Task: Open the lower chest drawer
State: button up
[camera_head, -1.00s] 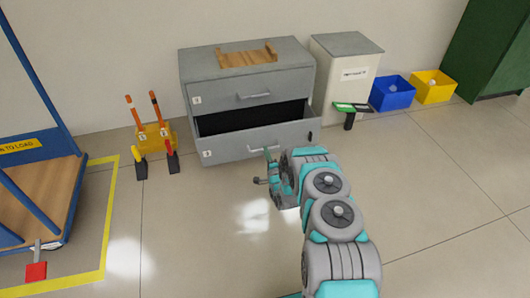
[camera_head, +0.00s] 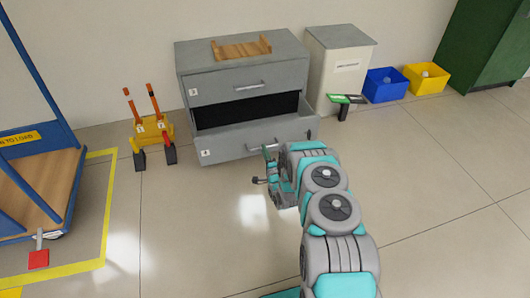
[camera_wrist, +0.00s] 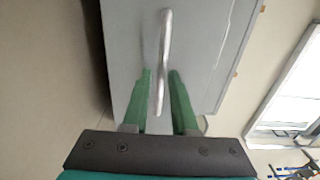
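The grey chest (camera_head: 243,68) stands against the wall. Its lower drawer (camera_head: 225,152) is pulled part way out, with a dark gap above its front. The upper drawer (camera_head: 222,90) is closed. The lower drawer's bar handle (camera_head: 262,145) is at my gripper (camera_head: 267,165). In the wrist view the silver handle (camera_wrist: 164,45) lies between the two green fingers of my gripper (camera_wrist: 160,80). Exact finger contact is hard to see.
A wooden tray (camera_head: 240,49) sits on the chest. A white cabinet (camera_head: 338,65), a blue bin (camera_head: 384,87) and a yellow bin (camera_head: 427,80) stand right. A yellow tool holder (camera_head: 153,130) and a blue cart (camera_head: 40,110) stand left. Floor before the chest is clear.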

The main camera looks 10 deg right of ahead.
jog(key=shift+o, duration=1.3)
jog(key=s, duration=0.7)
jog(key=shift+s+d, duration=0.15)
jog(key=shift+s, duration=0.25)
